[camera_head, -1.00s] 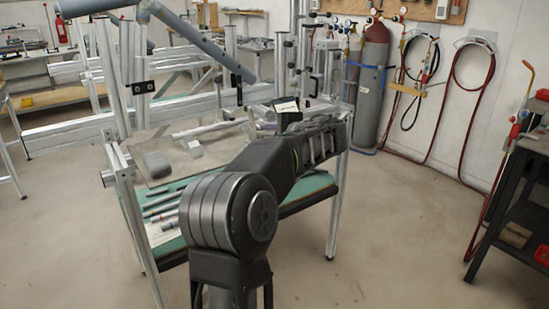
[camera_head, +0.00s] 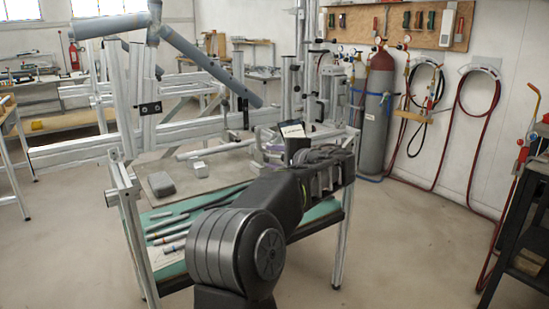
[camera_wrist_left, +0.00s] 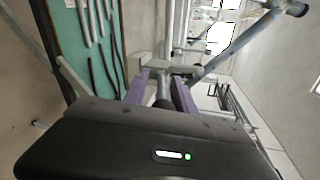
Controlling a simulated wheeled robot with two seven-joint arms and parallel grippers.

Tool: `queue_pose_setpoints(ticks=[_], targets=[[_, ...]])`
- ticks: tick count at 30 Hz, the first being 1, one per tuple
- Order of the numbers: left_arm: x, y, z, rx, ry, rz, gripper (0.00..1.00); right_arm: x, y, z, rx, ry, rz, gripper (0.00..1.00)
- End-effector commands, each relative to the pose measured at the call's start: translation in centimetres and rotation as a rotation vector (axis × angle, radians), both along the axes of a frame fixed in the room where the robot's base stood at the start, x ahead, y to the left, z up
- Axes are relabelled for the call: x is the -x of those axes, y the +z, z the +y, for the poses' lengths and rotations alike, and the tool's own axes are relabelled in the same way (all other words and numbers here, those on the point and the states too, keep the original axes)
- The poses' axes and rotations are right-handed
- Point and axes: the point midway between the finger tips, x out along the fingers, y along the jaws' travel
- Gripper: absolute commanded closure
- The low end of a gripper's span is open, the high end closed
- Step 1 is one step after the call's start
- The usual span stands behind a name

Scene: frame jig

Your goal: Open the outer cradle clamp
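My left arm reaches forward over the bench, and its gripper (camera_head: 264,152) is at the jig's right end, partly hidden by my own wrist. In the left wrist view the two purple fingers (camera_wrist_left: 160,92) stand apart. A grey bar-like part (camera_wrist_left: 163,86) shows in the gap, and I cannot tell whether the fingers touch it. A pale grey bracket (camera_wrist_left: 146,63) lies just beyond the fingertips. I cannot tell for sure which part is the outer cradle clamp. A grey-blue tube (camera_head: 208,64) slants across the jig above. My right gripper is not in view.
Aluminium rails and posts (camera_head: 124,100) frame the bench. A dark grey block (camera_head: 161,184) and a small light block (camera_head: 201,169) lie on the bench plate; several tools (camera_head: 172,236) lie on the green mat (camera_head: 172,270).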

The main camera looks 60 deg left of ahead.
Motion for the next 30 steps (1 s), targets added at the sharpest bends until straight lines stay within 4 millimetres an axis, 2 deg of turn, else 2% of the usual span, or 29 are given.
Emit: queue_pose_setpoints(ticks=[5,8,16,21,30], targets=[[0.0,0.2,-0.3,-0.001,0.0,-0.001,0.68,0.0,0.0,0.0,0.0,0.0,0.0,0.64],[-0.1,0.4,-1.2,-0.001,-0.002,-0.001,0.68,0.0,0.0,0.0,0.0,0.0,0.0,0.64],[-0.2,1.4,-5.4,0.0,-0.005,-0.002,0.68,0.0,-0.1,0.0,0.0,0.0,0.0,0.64],[-0.2,1.8,-7.3,0.0,-0.002,-0.001,0.68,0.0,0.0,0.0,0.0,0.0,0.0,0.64],[-0.2,1.9,-7.6,0.0,0.0,0.0,0.68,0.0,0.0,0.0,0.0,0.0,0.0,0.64]])
